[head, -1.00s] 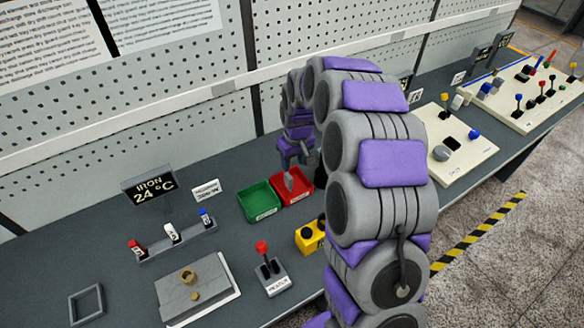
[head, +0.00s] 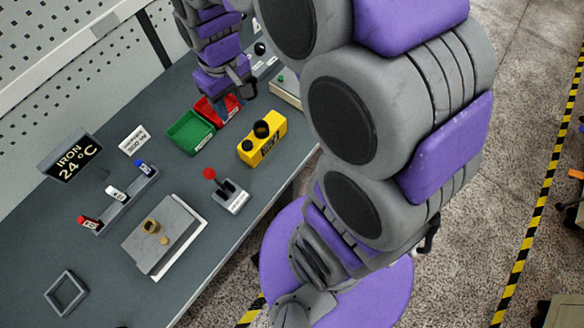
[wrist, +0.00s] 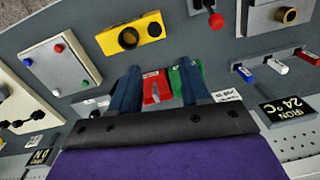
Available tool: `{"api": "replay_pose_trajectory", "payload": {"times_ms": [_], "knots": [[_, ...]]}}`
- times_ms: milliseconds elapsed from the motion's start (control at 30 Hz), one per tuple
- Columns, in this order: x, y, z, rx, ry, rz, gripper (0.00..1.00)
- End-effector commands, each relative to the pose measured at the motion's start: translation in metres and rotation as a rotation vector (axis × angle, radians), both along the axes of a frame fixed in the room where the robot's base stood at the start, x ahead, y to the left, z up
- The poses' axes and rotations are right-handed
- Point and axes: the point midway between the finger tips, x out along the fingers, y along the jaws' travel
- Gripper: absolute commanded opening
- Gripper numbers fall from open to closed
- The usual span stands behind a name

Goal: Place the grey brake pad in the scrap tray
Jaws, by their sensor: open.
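My gripper (wrist: 159,66) is open in the wrist view, its two dark fingers apart with nothing between the tips. In the head view my gripper (head: 232,99) is over the far side of the red tray (head: 204,112) and hides part of it. The red tray (wrist: 148,88) also shows between my fingers in the wrist view. A small grey shape (wrist: 155,92) shows within it; it looks like the brake pad, but is too small to be sure. The green tray (head: 181,137) stands beside the red one. I cannot read which tray is marked scrap.
A yellow block (head: 262,147) with black knobs stands close to the trays. A red-knobbed lever (head: 232,197), a row of coloured switches (head: 118,197), a temperature sign (head: 70,157) and a grey plate (head: 165,236) stand on the bench. Bare bench lies around the empty frame (head: 66,293).

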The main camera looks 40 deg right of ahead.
Motion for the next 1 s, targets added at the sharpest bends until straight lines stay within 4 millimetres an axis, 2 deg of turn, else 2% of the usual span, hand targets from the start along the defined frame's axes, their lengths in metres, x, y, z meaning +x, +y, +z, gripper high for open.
{"api": "replay_pose_trajectory", "payload": {"times_ms": [33,100,300,400,500,600,700,1000], "knots": [[-0.021,-0.001,0.007,-0.006,0.006,-0.014,0.46],[-0.050,-0.002,0.011,-0.014,0.029,-0.036,0.46],[-0.128,-0.006,0.018,-0.031,0.078,-0.109,0.46],[-0.164,-0.007,0.017,-0.040,0.105,-0.145,0.46],[-0.189,-0.008,0.016,-0.045,0.120,-0.174,0.46],[-0.205,-0.009,0.013,-0.048,0.135,-0.193,0.46],[-0.211,-0.009,0.013,-0.049,0.139,-0.203,0.46],[-0.212,-0.009,0.012,-0.050,0.141,-0.204,0.46]]}}
